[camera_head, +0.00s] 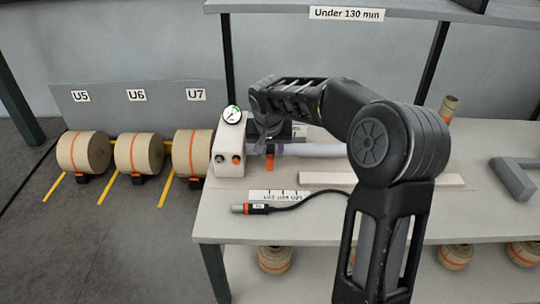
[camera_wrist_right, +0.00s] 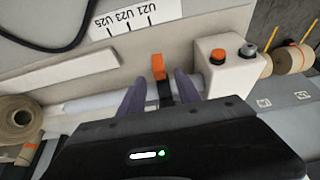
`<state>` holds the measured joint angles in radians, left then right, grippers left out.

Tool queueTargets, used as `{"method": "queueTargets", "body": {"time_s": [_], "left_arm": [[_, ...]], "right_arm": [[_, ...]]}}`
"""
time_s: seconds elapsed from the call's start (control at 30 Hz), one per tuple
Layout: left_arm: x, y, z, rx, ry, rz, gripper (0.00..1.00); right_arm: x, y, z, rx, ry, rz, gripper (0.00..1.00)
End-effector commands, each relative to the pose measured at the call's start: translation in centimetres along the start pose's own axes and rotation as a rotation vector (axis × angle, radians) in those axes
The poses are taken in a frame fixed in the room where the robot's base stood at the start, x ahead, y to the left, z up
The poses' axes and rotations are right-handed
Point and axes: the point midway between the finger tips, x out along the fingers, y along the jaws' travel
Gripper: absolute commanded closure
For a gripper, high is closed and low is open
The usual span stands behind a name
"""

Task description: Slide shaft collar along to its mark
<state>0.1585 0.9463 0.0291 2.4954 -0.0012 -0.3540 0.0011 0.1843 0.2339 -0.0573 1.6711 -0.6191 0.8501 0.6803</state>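The shaft collar shows as an orange lever on a dark band in the right wrist view (camera_wrist_right: 158,68); its orange part also shows in the head view (camera_head: 270,162). It sits around the pale grey shaft (camera_head: 318,150), near the white gauge housing (camera_head: 230,150). A white label strip with tick marks, U21, U23 and U25 (camera_wrist_right: 136,22), lies on the table in front of the shaft. My right gripper (camera_wrist_right: 161,88) is open, its two fingers on either side of the collar, with gaps visible. My forearm hides part of the shaft. My left gripper is not in view.
A pen-like tool with a cable (camera_head: 250,208) lies near the table's front. A pale flat bar (camera_head: 320,179) lies in front of the shaft. A grey block (camera_head: 513,180) is at right.

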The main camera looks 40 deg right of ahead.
Motion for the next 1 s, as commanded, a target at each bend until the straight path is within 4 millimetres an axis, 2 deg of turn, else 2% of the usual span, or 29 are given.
{"method": "queueTargets", "body": {"time_s": [0.1,0.23,0.57,1.0], "left_arm": [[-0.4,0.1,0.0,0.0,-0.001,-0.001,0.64],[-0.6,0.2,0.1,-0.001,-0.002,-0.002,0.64],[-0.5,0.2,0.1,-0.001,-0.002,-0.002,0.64],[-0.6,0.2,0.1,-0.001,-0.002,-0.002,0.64]], "right_arm": [[1.8,0.1,0.0,0.0,-0.002,0.002,0.6],[3.2,0.1,0.0,0.001,-0.001,0.001,0.6],[3.8,0.0,0.0,0.001,0.0,0.0,0.6],[3.8,0.0,0.0,0.001,0.0,0.0,0.94]]}}
